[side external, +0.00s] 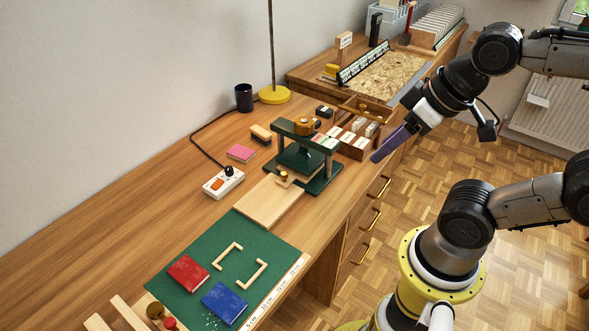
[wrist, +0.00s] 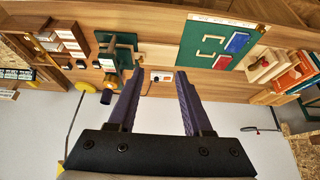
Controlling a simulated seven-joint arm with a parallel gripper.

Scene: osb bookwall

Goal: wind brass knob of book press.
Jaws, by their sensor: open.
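The book press (side external: 318,187) is a dark green frame with two posts and a crossbar, standing upright on the bench. Its round brass knob (side external: 304,126) sits on top of the crossbar. In the wrist view my gripper (wrist: 159,73) is open, with nothing between the fingers.
A wooden board (side external: 265,203) with a small knob lies before the press. A card box (side external: 350,146) stands close on its right. A green mat (side external: 197,252) holds red and blue books.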

